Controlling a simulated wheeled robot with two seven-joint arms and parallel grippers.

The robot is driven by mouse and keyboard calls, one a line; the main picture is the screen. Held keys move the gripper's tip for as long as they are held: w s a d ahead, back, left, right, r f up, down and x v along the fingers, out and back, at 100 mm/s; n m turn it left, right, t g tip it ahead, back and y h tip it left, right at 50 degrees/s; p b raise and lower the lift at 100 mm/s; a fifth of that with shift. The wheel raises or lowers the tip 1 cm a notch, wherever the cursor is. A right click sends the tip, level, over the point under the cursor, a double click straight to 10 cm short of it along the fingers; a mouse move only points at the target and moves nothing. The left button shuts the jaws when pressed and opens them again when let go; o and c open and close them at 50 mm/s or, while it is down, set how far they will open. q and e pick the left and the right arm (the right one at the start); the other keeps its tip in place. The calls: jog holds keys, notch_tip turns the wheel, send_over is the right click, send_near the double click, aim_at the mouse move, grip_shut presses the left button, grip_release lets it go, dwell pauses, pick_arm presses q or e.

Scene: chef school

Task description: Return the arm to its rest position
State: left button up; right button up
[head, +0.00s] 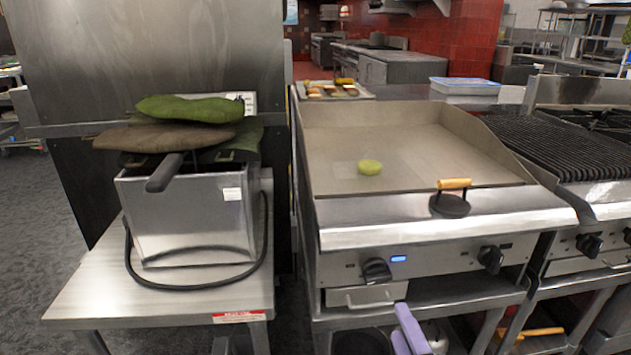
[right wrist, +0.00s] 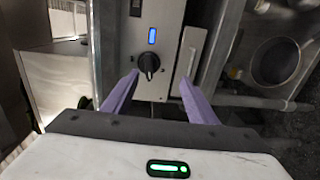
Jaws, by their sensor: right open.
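My right gripper (head: 404,327) shows at the bottom edge of the head view, low in front of the griddle (head: 420,150). Its purple fingers are apart and empty. In the right wrist view the right gripper (right wrist: 159,77) is open, with a black knob (right wrist: 149,65) and the steel front panel beyond the fingertips. I see nothing between the fingers. Most of the right arm is out of the head view. My left gripper is not in view.
A green round piece (head: 370,167) lies on the griddle. A wooden-handled press (head: 450,204) sits at its front edge. A fryer (head: 190,215) topped with green and brown items stands on a steel table (head: 90,290) at left. A grill (head: 560,150) stands at right.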

jog(key=s+a+f+m+g+p, duration=0.1)
jog(key=s+f+m+g+p, duration=0.1)
jog(key=s, duration=0.5)
jog(key=s+a+f+m+g+y+p, duration=0.1)
jog(key=s+a+f+m+g+p, duration=0.1)
jog(key=s+f+m, duration=0.4)
jog(key=s+a+f+m+g+y+p, duration=0.1)
jog(key=s+f+m+g+p, duration=0.1)
jog(key=s+m, duration=0.6)
jog(key=f+g, duration=0.1)
jog(key=g, duration=0.1)
jog(key=shift+a+f+g+p, duration=0.3)
jog(key=shift+f, duration=0.1)
jog(key=shift+s, duration=0.1)
